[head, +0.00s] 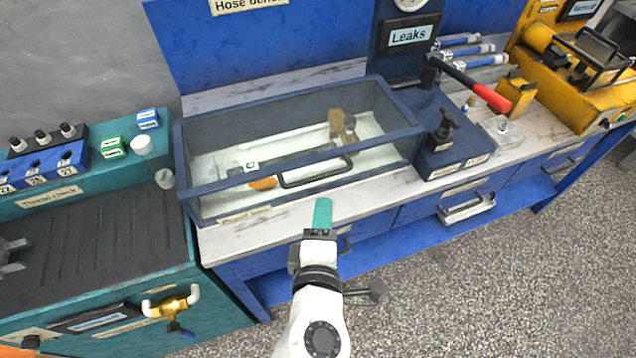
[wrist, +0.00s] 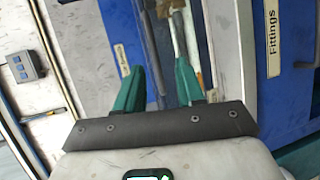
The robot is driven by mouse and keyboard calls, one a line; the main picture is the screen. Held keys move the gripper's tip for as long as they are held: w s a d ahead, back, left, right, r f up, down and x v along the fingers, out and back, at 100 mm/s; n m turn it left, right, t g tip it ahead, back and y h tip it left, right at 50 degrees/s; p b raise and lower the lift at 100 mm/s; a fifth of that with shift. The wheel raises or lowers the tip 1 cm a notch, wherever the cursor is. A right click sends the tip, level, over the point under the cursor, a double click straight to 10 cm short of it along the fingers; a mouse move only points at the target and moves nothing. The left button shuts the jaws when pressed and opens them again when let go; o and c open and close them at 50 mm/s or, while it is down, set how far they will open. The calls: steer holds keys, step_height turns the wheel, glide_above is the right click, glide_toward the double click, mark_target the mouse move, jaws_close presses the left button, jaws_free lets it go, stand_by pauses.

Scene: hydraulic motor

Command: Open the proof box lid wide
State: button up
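The proof box (head: 300,200) is a long clear case with a dark blue frame on the bench. Its lid (head: 285,112) is a clear panel in a blue frame and looks closed. A dark bar handle (head: 317,172) is on the box's front side. My gripper (head: 322,203), with teal fingers, is in front of the box, below the handle in the picture and apart from it. In the wrist view its two fingers (wrist: 160,66) stand apart with nothing between them that I can see held.
A blue stand (head: 450,140) with a black knob is close to the box's right end. A teal thread-check bench (head: 100,240) stands at the left. The wrist view shows a Fittings label (wrist: 272,42). Open floor lies at the right front.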

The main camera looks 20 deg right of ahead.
mark_target(318, 177)
steer(key=shift+n+t, duration=0.4)
steer(key=x, duration=0.3)
steer(key=a+x, duration=0.1)
steer(key=x, duration=0.2)
steer(key=p+x, duration=0.1)
steer(key=x, duration=0.3)
steer(key=shift+w+a+r, duration=0.15)
steer(key=shift+w+r, duration=0.05)
steer(key=shift+w, duration=0.25)
steer(key=shift+c, duration=0.3)
jaws_close()
